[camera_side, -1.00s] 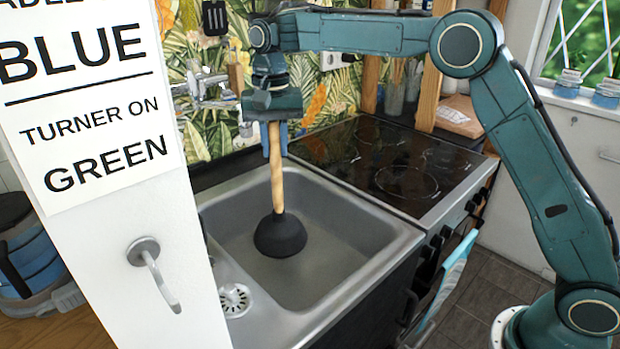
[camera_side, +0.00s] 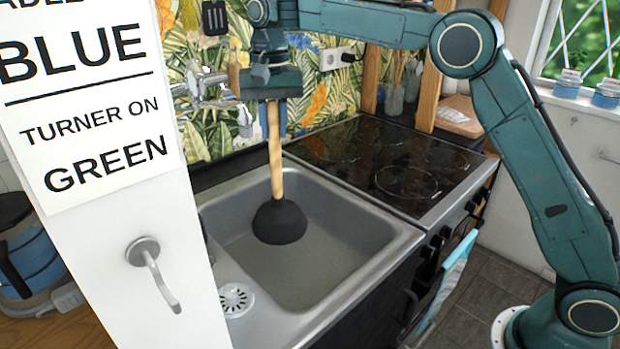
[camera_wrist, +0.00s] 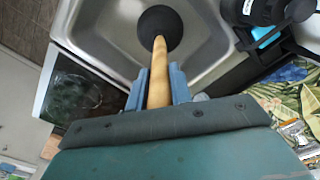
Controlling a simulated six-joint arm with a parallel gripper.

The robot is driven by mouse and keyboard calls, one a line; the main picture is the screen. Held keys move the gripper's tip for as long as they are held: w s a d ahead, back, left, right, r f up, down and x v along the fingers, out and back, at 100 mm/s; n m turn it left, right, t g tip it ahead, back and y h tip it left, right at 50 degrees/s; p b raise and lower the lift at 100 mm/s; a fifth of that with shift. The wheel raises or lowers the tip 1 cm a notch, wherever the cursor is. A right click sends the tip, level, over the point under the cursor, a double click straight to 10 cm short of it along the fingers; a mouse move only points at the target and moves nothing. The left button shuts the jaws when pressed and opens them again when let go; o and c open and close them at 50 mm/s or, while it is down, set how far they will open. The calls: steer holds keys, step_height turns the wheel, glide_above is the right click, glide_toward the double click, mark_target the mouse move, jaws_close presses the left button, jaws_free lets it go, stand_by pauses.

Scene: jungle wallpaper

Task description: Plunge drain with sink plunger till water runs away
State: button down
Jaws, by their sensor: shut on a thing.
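The sink plunger has a pale wooden handle (camera_side: 275,150) and a black rubber cup (camera_side: 279,222). My gripper (camera_side: 273,98) is shut on the upper part of the handle, and the plunger hangs nearly upright with the cup down inside the steel sink (camera_side: 310,280). The cup looks lifted a little off the sink floor. In the wrist view the handle (camera_wrist: 161,75) runs between my blue fingers (camera_wrist: 159,84), with the cup (camera_wrist: 160,27) beyond. The drain under the cup is hidden. I cannot tell whether water stands in the sink.
A tap (camera_side: 203,85) is on the wall behind the sink. A white strainer (camera_side: 237,299) lies in the side section at the front left. A black hob (camera_side: 400,165) adjoins the right. A white panel with a sign (camera_side: 90,110) stands close at the left.

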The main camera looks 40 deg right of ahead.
mark_target(272, 101)
steer(key=shift+r, duration=3.8)
steer(key=shift+d, duration=0.1)
